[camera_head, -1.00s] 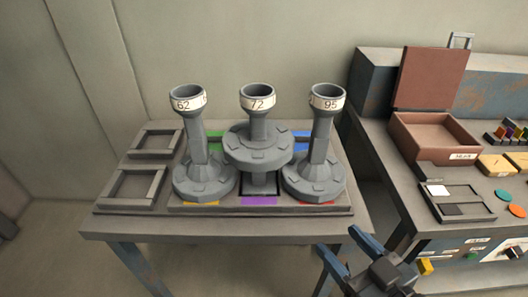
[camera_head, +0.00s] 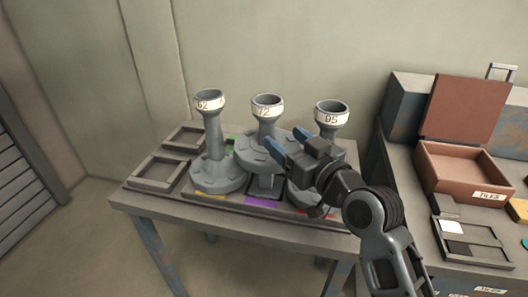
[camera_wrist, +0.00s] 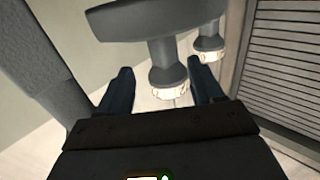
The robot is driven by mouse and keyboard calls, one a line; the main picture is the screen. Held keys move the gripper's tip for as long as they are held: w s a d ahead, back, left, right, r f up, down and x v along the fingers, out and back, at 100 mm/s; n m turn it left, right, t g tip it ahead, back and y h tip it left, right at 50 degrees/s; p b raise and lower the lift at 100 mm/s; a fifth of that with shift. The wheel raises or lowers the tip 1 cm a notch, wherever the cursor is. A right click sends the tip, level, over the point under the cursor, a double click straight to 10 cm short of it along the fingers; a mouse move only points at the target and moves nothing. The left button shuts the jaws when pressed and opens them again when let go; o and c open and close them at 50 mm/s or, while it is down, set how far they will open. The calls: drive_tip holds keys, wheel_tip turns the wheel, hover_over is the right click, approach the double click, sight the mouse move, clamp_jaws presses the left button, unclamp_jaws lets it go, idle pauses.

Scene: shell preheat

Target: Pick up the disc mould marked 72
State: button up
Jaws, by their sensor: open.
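The disc mould marked 72 (camera_head: 264,130) stands upright in the middle of the row, a grey cup and neck above a broad disc on a raised stand. My gripper (camera_head: 281,137) is open and empty, just right of its neck, above its disc in this view. In the wrist view, which looks upside down, a mould's labelled cup (camera_wrist: 170,80) and disc (camera_wrist: 155,22) show ahead between my open fingers (camera_wrist: 160,67). The label digits there are unreadable. I see no contact between fingers and mould.
The mould marked 62 (camera_head: 211,125) stands left, and the mould marked 95 (camera_head: 331,118) stands close right, its base partly hidden by my gripper. Two empty square frames (camera_head: 157,172) lie on the table's left. A brown open box (camera_head: 460,168) is on the right bench.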

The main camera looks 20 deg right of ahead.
sight(271, 130)
drive_tip(key=w, duration=0.2)
drive_tip(key=w+a+p, duration=0.1)
drive_tip(key=w, duration=0.4)
drive_tip(key=shift+a+f, duration=0.1)
drive_tip(key=shift+a, duration=0.25)
clamp_jaws()
idle(0.3)
